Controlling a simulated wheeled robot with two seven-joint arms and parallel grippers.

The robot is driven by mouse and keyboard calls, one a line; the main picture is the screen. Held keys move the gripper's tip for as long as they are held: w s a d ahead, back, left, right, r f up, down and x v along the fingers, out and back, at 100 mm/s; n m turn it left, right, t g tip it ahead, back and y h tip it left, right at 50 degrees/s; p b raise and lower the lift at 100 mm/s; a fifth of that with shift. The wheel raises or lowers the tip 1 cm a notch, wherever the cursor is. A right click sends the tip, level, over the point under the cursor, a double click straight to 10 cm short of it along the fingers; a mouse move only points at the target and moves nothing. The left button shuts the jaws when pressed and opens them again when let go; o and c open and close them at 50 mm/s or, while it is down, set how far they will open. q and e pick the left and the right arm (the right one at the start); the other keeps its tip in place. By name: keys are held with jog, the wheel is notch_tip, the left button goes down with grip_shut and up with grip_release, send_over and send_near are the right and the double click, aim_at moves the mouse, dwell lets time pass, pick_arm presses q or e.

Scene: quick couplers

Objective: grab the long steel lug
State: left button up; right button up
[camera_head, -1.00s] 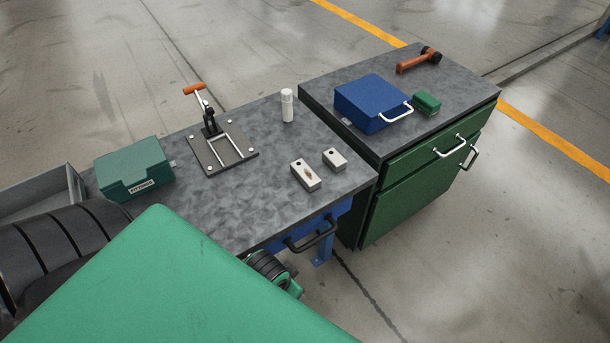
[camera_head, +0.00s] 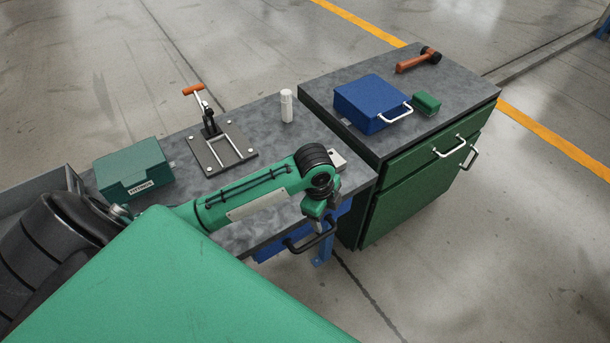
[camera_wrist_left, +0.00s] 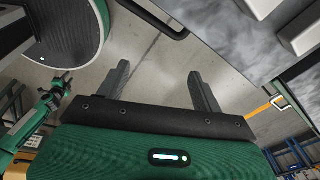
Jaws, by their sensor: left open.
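The long steel lug is hidden in the head view behind my left arm's wrist. The shorter steel lug (camera_head: 338,160) shows partly just beyond that wrist. In the left wrist view two pale lugs lie on the bench at the upper right, one (camera_wrist_left: 262,7) cut by the top edge and one (camera_wrist_left: 301,29) by the right edge. I cannot tell there which is the long one. My left gripper (camera_head: 318,222) hangs at the bench's front edge. Its fingers (camera_wrist_left: 157,84) are apart and empty, over the floor in the wrist view, clear of both lugs. My right gripper is not in view.
The grey bench (camera_head: 262,125) also holds a toggle clamp on a plate (camera_head: 205,155), a white bottle (camera_head: 287,106) and a green bin (camera_head: 135,168). A black drawer handle (camera_head: 305,244) juts below the gripper. A green cabinet (camera_head: 405,190) stands right, carrying a blue case (camera_head: 368,100).

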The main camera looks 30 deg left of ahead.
pick_arm(q)
jog(key=w+a+r+m+g+y, duration=0.1)
jog(key=w+a+r+m, duration=0.1)
jog(key=w+a+r, duration=0.4)
jog(key=w+a+r+m, duration=0.3)
jog(key=w+a+r, duration=0.15)
jog(key=a, duration=0.35)
jog(key=f, duration=0.3)
jog(key=f+p, duration=0.1)
jog(key=f, duration=0.3)
jog(key=shift+s+a+f, duration=0.1)
jog(key=shift+a+f, duration=0.1)
jog(key=shift+f, duration=0.1)
jog(key=f+p, duration=0.1)
jog(key=f, duration=0.1)
jog(key=d+f, duration=0.1)
jog(key=f, duration=0.1)
jog(key=shift+w+f+p, duration=0.2)
jog(key=shift+f+p, duration=0.1)
jog(key=shift+p, duration=0.1)
jog(key=shift+f, duration=0.55)
jog(key=c, duration=1.4)
jog(key=shift+r, duration=0.1)
jog(key=shift+c, duration=0.2)
jog(key=shift+r, duration=0.1)
